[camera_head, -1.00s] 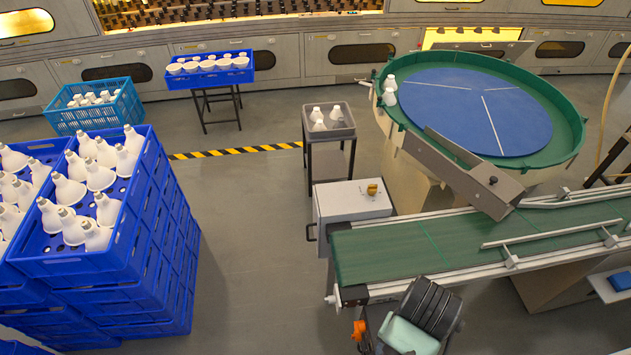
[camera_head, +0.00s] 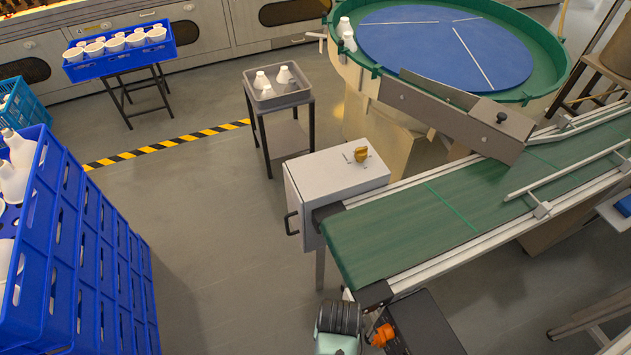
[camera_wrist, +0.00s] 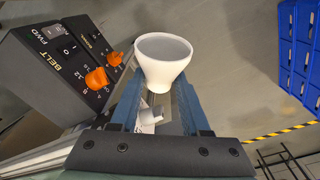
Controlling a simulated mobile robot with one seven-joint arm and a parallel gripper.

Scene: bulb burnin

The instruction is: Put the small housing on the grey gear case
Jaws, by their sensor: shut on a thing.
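A small white cup-shaped housing (camera_wrist: 164,58) is between the blue fingers of my gripper (camera_wrist: 158,95) in the wrist view. Its wide open rim faces up in that picture and its narrow end sits between the fingers. In the head view my arm shows only at the bottom edge; the gripper and held housing are hidden there. A light grey case (camera_head: 335,185) with a brass-coloured knob on top stands at the near left of the green belt, apart from my arm. Its top is otherwise clear. I take it as the grey gear case, though no label shows.
A black belt control box (camera_wrist: 75,65) with orange knobs is close to the gripper's left. Stacked blue crates (camera_head: 85,250) stand left. A grey tray (camera_head: 277,90) holds white housings on a stand. A green-rimmed turntable (camera_head: 450,45) stands behind the belt (camera_head: 450,215). Floor between is free.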

